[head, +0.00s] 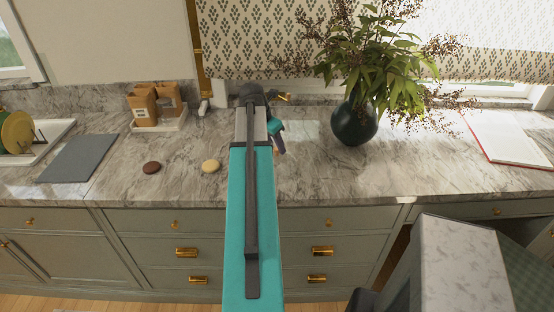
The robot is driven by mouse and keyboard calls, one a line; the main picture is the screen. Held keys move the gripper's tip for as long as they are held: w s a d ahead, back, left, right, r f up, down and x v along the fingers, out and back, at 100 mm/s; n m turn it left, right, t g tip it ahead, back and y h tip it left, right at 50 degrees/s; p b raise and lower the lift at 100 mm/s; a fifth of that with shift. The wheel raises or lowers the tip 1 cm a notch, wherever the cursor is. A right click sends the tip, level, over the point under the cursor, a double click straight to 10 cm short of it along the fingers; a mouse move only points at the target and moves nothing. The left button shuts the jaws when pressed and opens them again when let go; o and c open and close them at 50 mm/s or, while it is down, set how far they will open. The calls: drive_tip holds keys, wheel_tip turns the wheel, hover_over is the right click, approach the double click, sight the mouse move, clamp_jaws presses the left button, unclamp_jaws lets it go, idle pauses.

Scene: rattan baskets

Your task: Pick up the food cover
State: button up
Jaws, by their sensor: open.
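I see no food cover that I can make out in the head view; my arm hides part of the counter behind it. My teal arm runs up the middle of the picture, over the grey marble counter (330,178). The end of my arm, with my gripper (280,146), shows only in part just right of the arm's upper end, above the counter. The jaws are open, and I see nothing held between them. The fingertips are too small and too hidden to make out clearly.
A dark vase (354,124) with leafy branches stands right of my arm. An open book (508,138) lies at far right. At left are a brown round item (151,168), a tan one (210,166), wooden containers (144,108), a grey board (80,158) and a dish rack (45,143).

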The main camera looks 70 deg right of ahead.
drive_tip(key=shift+s+d+f, duration=0.15)
drive_tip(key=shift+d+f, duration=0.1)
drive_tip(key=shift+f, duration=0.35)
clamp_jaws()
